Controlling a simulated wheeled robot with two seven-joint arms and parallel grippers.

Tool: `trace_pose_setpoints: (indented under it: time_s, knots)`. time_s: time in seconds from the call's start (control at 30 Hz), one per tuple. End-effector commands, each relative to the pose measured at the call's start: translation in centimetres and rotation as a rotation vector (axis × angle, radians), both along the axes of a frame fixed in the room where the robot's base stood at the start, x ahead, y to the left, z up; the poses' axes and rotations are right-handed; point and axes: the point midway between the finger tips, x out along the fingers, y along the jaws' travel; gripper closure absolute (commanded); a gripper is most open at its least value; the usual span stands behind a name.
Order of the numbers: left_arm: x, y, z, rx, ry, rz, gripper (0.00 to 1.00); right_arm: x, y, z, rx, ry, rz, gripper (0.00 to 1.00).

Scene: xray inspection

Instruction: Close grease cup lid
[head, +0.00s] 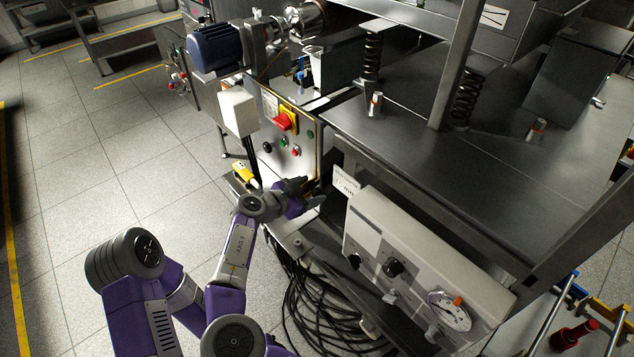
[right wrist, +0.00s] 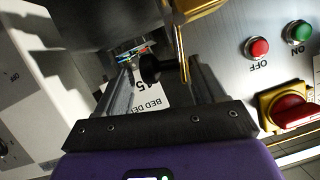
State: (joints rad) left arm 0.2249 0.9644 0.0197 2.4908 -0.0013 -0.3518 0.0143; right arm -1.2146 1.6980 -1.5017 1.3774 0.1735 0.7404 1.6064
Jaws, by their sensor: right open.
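In the right wrist view, a brass fitting (right wrist: 181,48) with a thin upright edge stands at the upper middle, cut off by the top edge. It looks like the grease cup with its lid, but I cannot tell the lid's angle. A round black knob (right wrist: 150,70) sits just left of it. My right gripper (right wrist: 160,80) is open, its two fingers on either side of the knob and the brass edge, with no clear contact. In the head view my right gripper (head: 311,194) is beside the control panel, and the cup cannot be made out. My left gripper is not in view.
The control panel (head: 300,157) carries a red rotary switch (head: 284,121) and small buttons close to my gripper. A white gauge box (head: 420,262) stands to the right. A coil of black cables (head: 318,305) lies below. The steel machine top (head: 440,150) overhangs behind.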

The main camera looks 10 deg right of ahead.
Motion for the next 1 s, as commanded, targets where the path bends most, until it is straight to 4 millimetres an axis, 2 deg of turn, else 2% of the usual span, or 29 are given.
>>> trace_pose_setpoints:
  time_s: [0.47,0.77,1.0]
  knots:
    - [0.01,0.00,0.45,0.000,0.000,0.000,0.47,0.52,-0.75,-0.76,0.000,0.001,0.012,0.31]
    - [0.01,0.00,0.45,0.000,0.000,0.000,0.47,0.48,-0.78,-0.77,0.000,0.002,0.010,0.75]
    - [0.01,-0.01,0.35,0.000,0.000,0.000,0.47,0.54,-0.80,-0.79,-0.010,0.018,0.008,0.77]
